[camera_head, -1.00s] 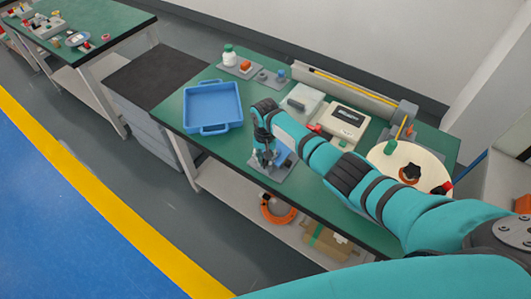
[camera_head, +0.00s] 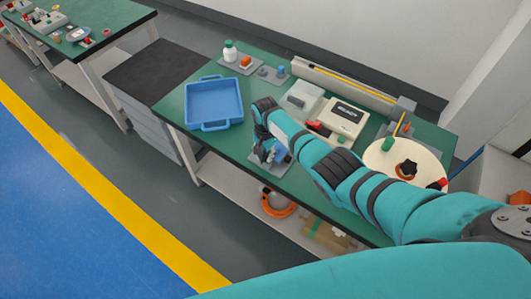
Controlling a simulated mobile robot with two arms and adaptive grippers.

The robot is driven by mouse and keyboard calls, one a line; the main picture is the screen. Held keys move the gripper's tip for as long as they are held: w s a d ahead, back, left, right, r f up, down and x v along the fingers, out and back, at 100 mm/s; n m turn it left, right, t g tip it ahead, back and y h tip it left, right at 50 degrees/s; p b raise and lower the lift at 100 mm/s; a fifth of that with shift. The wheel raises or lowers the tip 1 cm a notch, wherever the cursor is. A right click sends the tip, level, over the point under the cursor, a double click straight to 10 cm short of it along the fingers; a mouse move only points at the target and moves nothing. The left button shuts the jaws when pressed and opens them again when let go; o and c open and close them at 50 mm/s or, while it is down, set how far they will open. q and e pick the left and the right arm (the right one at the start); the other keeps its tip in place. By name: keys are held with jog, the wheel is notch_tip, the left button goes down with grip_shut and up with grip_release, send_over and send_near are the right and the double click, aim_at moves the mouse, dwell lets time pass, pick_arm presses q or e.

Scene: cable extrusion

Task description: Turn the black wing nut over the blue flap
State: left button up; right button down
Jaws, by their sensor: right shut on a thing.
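My right gripper (camera_head: 265,153) reaches down over the small blue flap (camera_head: 281,152) on its grey base plate (camera_head: 268,166), at the table's front edge. It is shut at the blue fixture. The black wing nut is hidden by the fingers and too small to make out. My right wrist and forearm come in from the right and cover part of the fixture. My left gripper is not in view.
An empty blue tray (camera_head: 214,102) stands left of the fixture on the green table (camera_head: 172,108). Behind my arm are a clear-lidded box (camera_head: 303,97) and a beige device (camera_head: 342,118). A round cream disc (camera_head: 385,156) with a black knob lies at right.

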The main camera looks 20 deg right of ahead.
jog(key=shift+w+r, duration=0.1)
jog(key=shift+w, duration=0.05)
jog(key=c, duration=1.2)
grip_release()
notch_tip(320, 180, up, 12)
